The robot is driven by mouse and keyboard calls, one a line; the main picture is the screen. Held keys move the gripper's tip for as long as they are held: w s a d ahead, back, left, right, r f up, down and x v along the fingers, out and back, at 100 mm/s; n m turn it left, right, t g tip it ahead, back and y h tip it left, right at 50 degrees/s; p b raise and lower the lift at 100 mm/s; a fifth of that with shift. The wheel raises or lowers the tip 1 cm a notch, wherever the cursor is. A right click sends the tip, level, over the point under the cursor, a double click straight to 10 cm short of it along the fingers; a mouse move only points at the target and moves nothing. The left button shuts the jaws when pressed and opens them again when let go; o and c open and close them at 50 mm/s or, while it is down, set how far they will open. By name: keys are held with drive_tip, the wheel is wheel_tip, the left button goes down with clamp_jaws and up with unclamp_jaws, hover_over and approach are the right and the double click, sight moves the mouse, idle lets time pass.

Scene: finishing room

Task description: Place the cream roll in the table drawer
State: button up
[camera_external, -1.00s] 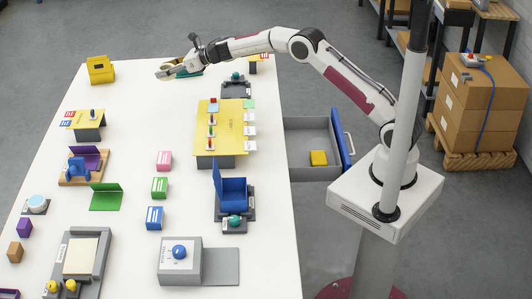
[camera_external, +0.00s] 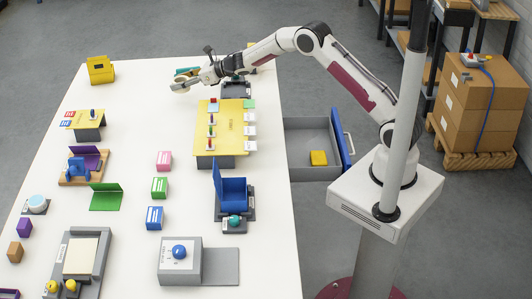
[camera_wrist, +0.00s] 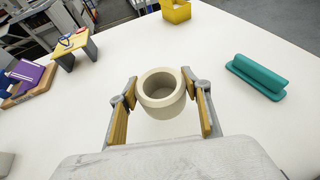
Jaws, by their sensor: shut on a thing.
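The cream roll (camera_wrist: 162,92) is a short hollow cylinder, seen between the two fingers of my gripper (camera_wrist: 162,100) in the wrist view. The fingers are shut on its sides and it stands upright in them. In the external view my gripper (camera_external: 180,86) is over the far part of the white table, with the cream roll small and hard to make out there. The table drawer (camera_external: 312,148) is pulled open at the table's right side, with a blue front (camera_external: 341,136).
A teal handle-shaped piece (camera_wrist: 257,76) lies beside my gripper. A yellow stand with pegs (camera_external: 228,125), a blue open box (camera_external: 233,190) and a grey unit with a blue knob (camera_external: 180,262) line the table's right side. A yellow bin (camera_external: 100,70) stands at the far left.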

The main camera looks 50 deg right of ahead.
drive_tip(key=s+d+r+m+t+h, duration=0.1)
drive_tip(key=s+d+r+m+h, duration=0.2)
drive_tip(key=s+d, duration=0.8)
drive_tip(key=s+d+r+m+h, duration=0.3)
drive_tip(key=s+d, duration=0.4)
drive_tip(key=d, duration=0.7)
drive_tip(key=s+d+r+m+t+h, duration=0.1)
drive_tip(key=s+d+r+m+h, duration=0.25)
drive_tip(key=s+d, duration=0.75)
drive_tip(key=s+d+r+m+g+h, duration=0.1)
drive_tip(key=s+d+r+m+h, duration=0.1)
drive_tip(key=s+d, duration=0.5)
drive_tip(key=s+d+r+m+g+h, duration=0.2)
drive_tip(key=s+d+r, duration=0.3)
drive_tip(key=s+d, duration=0.3)
drive_tip(key=s+h, duration=0.1)
drive_tip(key=s, duration=0.2)
drive_tip(key=shift+d+h, duration=0.15)
drive_tip(key=shift+h, duration=0.2)
drive_tip(key=shift+m, duration=0.25)
